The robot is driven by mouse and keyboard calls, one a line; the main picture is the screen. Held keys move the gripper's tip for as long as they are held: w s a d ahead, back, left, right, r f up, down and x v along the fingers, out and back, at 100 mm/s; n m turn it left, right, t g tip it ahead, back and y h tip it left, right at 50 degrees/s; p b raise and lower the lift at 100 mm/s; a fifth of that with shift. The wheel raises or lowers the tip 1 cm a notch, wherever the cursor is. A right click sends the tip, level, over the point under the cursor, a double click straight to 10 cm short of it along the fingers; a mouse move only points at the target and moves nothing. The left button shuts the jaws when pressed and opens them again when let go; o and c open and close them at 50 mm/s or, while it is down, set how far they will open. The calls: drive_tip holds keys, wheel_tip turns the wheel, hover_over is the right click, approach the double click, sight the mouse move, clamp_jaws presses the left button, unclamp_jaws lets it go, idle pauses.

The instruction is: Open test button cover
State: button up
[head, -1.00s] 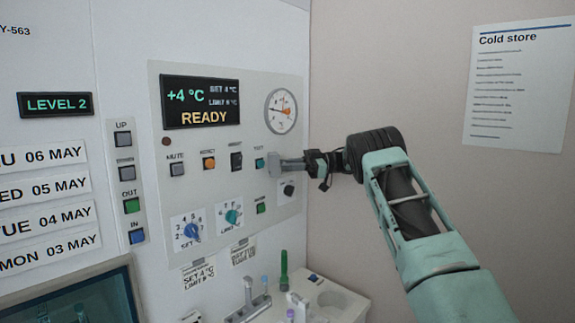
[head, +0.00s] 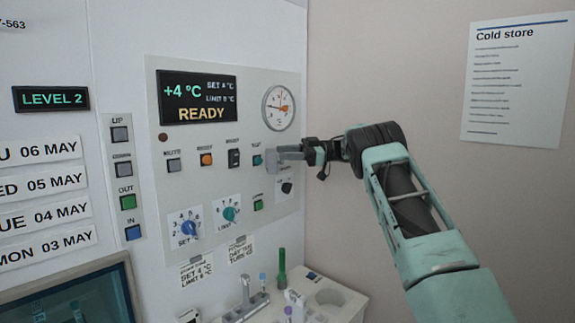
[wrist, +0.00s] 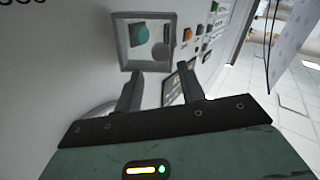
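The test button (head: 257,160) is a small teal button on the grey control panel. Its cover (head: 272,161) shows as a pale grey piece standing out from the panel just to the button's right. In the wrist view the cover is a grey square frame (wrist: 116,45), with the teal button (wrist: 140,34) visible inside its outline. I cannot tell its exact angle. My gripper (head: 288,153) is at the cover from the right. In the wrist view its two fingers (wrist: 160,80) are apart with nothing between them, near the cover's lower edge; contact is unclear.
More buttons, including an orange one (head: 206,159), line up to the left. A black knob (head: 287,187) sits just below my gripper. A dial gauge (head: 279,107) and a display (head: 198,101) are above. Below stands a bench (head: 335,297) with tubes. The wall on the right is close.

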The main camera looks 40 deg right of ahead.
wheel_tip(320, 180, up, 7)
drive_tip(key=b, duration=0.1)
drive_tip(key=shift+r, duration=0.1)
